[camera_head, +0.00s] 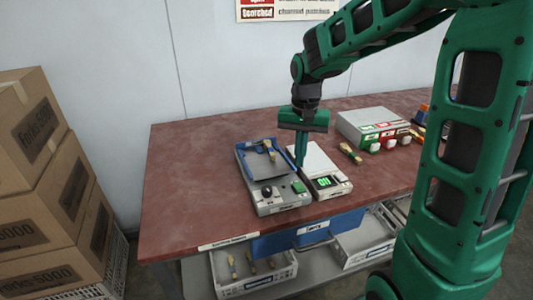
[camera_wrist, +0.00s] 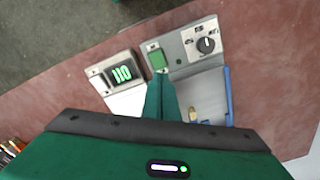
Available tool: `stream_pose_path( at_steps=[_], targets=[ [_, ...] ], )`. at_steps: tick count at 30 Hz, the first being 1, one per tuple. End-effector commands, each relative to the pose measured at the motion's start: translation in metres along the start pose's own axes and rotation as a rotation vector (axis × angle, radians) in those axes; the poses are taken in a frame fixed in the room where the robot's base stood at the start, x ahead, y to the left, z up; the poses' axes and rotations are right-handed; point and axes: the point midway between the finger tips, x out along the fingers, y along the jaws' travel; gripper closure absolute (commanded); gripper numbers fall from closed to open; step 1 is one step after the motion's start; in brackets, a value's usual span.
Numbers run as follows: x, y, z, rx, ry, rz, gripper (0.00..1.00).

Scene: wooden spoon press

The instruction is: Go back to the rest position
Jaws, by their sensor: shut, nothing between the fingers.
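My gripper (camera_head: 301,163) hangs pointing down over the table, with its green fingers together and nothing held. In the wrist view the closed fingers (camera_wrist: 160,82) end beside the green button (camera_wrist: 157,59) of the grey press. The press (camera_head: 282,204) has a black knob (camera_head: 267,191), the green button (camera_head: 298,186) and a blue-edged tray (camera_head: 262,172) with a wooden spoon (camera_head: 270,150) at its back. Whether the fingertips touch anything is hard to tell. A white scale-like unit (camera_head: 318,160) with a lit green display (camera_head: 325,182) stands right of the press.
The red-brown table (camera_head: 190,175) is bare at its left. A grey box with coloured labels (camera_head: 370,125) stands at the back right, with another spoon piece (camera_head: 350,153) before it. Stacked cartons (camera_head: 40,175) stand left. Bins (camera_head: 255,280) sit under the table.

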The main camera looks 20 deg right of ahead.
Motion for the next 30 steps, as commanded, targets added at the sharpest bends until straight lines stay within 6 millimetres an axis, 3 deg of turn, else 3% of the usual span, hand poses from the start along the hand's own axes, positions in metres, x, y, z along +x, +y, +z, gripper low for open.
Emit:
stream_pose_path(
  at_steps=[5,10,15,21,25,30],
  targets=[
    [-0.003,0.009,0.003,0.003,0.004,0.005,1.00],
    [-0.018,0.059,0.021,0.013,0.020,0.030,1.00],
    [-0.033,0.127,0.061,0.025,0.025,0.049,1.00],
    [-0.035,0.192,0.118,0.037,0.013,0.038,1.00],
    [-0.030,0.217,0.151,0.037,0.003,0.018,1.00],
    [-0.025,0.232,0.177,0.034,-0.006,-0.002,1.00]
  ],
)
